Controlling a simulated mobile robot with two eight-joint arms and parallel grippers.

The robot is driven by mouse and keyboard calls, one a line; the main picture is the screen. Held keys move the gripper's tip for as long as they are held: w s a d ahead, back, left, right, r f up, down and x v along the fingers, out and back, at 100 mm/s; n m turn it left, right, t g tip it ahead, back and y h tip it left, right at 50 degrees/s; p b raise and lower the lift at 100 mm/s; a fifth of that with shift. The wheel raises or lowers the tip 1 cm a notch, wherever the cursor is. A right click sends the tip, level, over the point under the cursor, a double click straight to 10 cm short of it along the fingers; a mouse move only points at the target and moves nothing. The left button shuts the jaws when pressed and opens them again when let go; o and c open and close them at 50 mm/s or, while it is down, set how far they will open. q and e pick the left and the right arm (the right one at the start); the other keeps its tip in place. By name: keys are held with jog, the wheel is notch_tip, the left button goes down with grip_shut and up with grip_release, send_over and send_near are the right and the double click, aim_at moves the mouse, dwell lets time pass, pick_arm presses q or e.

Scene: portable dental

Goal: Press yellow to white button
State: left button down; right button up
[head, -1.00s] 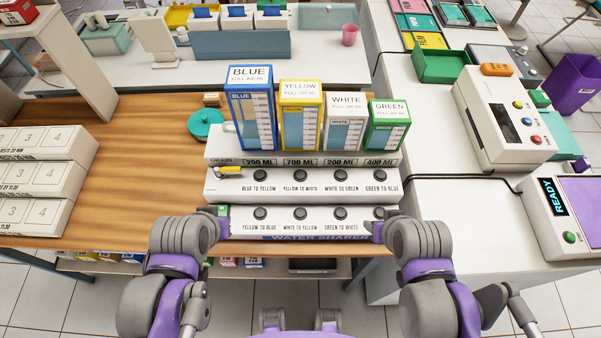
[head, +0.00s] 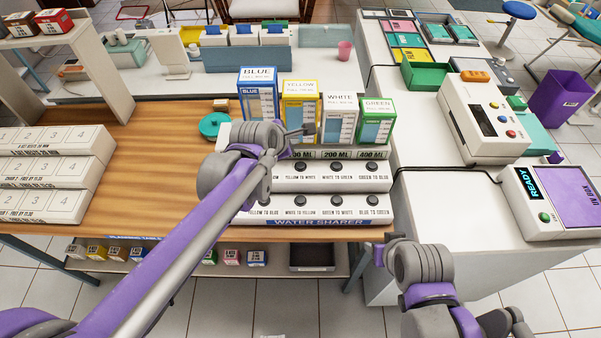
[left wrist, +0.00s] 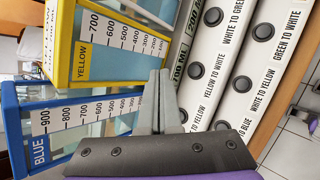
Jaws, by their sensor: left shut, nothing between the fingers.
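The white water sharer (head: 325,210) stands at the table's front edge with two rows of dark round buttons. The "yellow to white" button (head: 299,167) is in its upper row, above its label. My left gripper (head: 311,129) is shut and empty, above that row and in front of the yellow container (head: 299,100). In the left wrist view its fingers (left wrist: 160,100) point past the yellow container, beside the "yellow to white" label (left wrist: 208,90). My left arm hides the left end of the sharer. My right gripper (head: 384,247) is low, right of the sharer; its fingers are unclear.
Blue (head: 257,92), white (head: 340,118) and green (head: 375,122) containers stand in a row with the yellow one behind the buttons. A teal round object (head: 212,124) lies left of them. A white counter (head: 430,210) with machines is at right.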

pick_arm(q)
jog(key=shift+w+d+n, duration=0.45)
jog(key=shift+d+n, duration=0.15)
jog(key=shift+n, duration=0.1)
pick_arm(e)
jog(key=shift+s, duration=0.2)
pick_arm(q)
jog(key=shift+f, duration=0.1)
jog(key=b, duration=0.4)
send_near(304, 159)
jog(key=shift+w+d+f, duration=0.25)
jog(key=shift+w, duration=0.35)
jog(key=shift+w+d+f, duration=0.25)
jog(key=shift+w, duration=0.35)
jog(key=shift+w+f+b, duration=0.1)
jog(key=shift+f+b, duration=0.4)
jog(key=shift+f, duration=0.1)
pick_arm(e)
notch_tip(304, 159, down, 7)
jog(key=s, duration=0.2)
jog(key=shift+s+r+g, duration=0.15)
jog(key=shift+g, duration=0.15)
pick_arm(q)
jog(key=shift+f, duration=0.1)
jog(key=shift+f+b, duration=0.3)
pick_arm(e)
jog(key=shift+f, duration=0.3)
